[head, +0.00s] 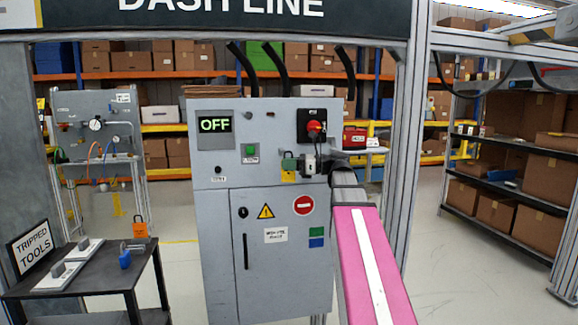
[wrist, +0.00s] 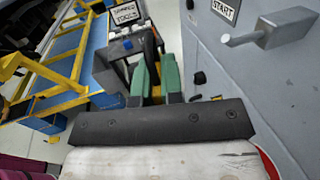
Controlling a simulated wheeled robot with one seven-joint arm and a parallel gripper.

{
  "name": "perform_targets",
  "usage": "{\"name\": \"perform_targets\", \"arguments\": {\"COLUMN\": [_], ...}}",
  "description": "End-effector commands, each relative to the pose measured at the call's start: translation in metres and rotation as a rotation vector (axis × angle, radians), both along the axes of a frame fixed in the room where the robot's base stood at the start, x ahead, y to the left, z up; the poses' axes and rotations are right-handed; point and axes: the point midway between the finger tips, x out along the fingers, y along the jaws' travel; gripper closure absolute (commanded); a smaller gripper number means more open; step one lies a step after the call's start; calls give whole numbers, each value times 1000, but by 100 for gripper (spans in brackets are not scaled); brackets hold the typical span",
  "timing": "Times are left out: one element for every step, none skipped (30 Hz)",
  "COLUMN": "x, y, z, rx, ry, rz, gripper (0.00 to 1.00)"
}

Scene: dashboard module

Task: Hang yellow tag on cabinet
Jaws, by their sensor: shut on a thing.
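The grey cabinet (head: 222,240) stands in the middle of the head view, with a lit OFF display and a red knob (head: 314,127) on a black plate. My gripper (head: 289,163) is in front of its upper right face, below the knob. Its green fingers also show in the wrist view (wrist: 157,82). The yellow tag (head: 289,176) shows just below the fingertips, and the gripper is shut on it. In the wrist view the tag is mostly hidden; I cannot tell whether it touches the cabinet. A grey metal bar (wrist: 270,32) juts from the panel by the START label.
A dark table (head: 85,272) marked TRIPPED TOOLS stands at the left, with an orange padlock (head: 140,228) and a blue padlock (head: 125,258) on it. A metal post (head: 408,150) stands right of the cabinet. Shelves with boxes (head: 505,190) stand at the right. Floor between is clear.

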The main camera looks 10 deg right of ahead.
Motion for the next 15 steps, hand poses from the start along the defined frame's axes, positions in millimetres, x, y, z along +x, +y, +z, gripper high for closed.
{"name": "perform_targets", "arguments": {"x": [4,6,8,9,11,13,14,16,18,19,21,23,24,26,28], "y": [0,0,0,0,0,0,0,0,0,0,0,0,0,0,0], "z": [0,0,0,-1,-1,-1,-1,-1,-2,-2,-2,-2,-2,-2,-3], "rx": [0,0,0,0,0,0,0,0,0,0,0,0,0,0,0], "ry": [0,0,0,0,0,0,0,0,0,0,1,1,1,1,1], "rz": [0,0,0,0,0,0,0,0,0,0,0,1,1,1,1], "gripper": [100,100,100,100,100,100,100,100,100,100,100,100,100,100,100]}}
